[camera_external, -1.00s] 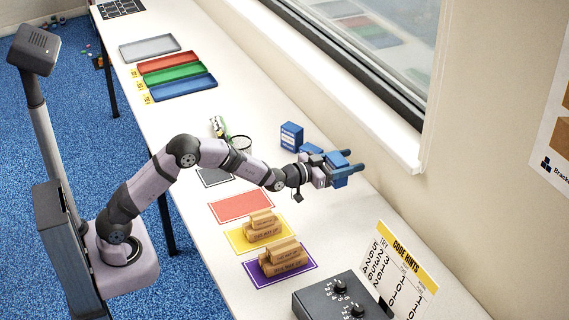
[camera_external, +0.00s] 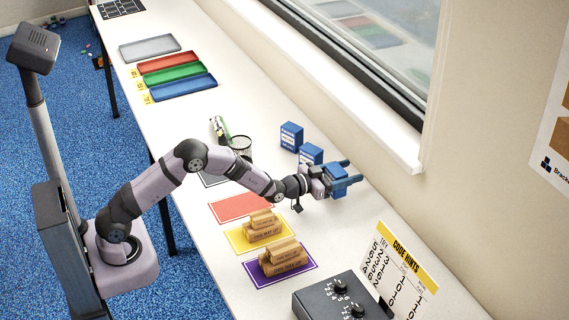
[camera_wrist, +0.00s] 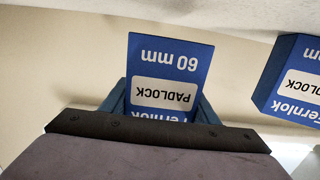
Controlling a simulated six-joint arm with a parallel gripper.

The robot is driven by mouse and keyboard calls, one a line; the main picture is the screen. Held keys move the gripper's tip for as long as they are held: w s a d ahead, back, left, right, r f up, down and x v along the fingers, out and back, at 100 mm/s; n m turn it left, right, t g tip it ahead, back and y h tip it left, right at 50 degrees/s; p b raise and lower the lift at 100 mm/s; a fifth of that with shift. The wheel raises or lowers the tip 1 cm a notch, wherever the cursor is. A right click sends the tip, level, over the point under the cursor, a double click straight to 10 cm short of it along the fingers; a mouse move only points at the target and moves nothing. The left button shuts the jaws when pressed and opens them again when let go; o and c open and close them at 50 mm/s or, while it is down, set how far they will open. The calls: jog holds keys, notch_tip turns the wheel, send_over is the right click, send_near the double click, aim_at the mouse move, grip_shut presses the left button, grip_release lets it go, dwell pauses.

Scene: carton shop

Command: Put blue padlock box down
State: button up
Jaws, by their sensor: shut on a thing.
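My gripper (camera_external: 345,178) is shut on a blue padlock box (camera_external: 337,171) over the far side of the white table, near the window wall. In the wrist view the held box (camera_wrist: 168,62) sits between the two blue fingers, its white PADLOCK label and "60 mm" showing upside down. Its lower part is hidden by my gripper. I cannot tell whether its base touches the table. A second blue box (camera_external: 311,153) stands close beside it, partly hidden by my gripper; it also shows at the right edge of the wrist view (camera_wrist: 289,78). A third blue box (camera_external: 291,136) stands farther back.
Red (camera_external: 225,212), yellow (camera_external: 237,243) and purple (camera_external: 262,277) mats lie nearer, two bearing cardboard pieces. A code-hints board (camera_external: 405,262) and a dark knob box (camera_external: 325,303) stand at front right. Trays lie far back.

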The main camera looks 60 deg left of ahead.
aim_at(330, 175)
jog(key=shift+s+f+b, duration=0.1)
jog(key=shift+f+b, duration=0.35)
jog(key=shift+b, duration=0.1)
jog(key=o, duration=1.2)
jog(key=shift+f, duration=0.35)
jog(key=shift+s, duration=0.1)
jog(key=shift+r+p, duration=0.75)
jog(key=shift+p, duration=0.2)
jog(key=s+b, duration=0.1)
jog(key=s, duration=0.1)
jog(key=s+r, duration=0.1)
jog(key=s, duration=0.1)
jog(key=shift+s+b, duration=0.4)
notch_tip(330, 175, up, 6)
jog(key=shift+w+f, duration=0.1)
jog(key=shift+f, duration=0.15)
jog(key=shift+r+b, duration=0.3)
jog(key=shift+r, duration=0.3)
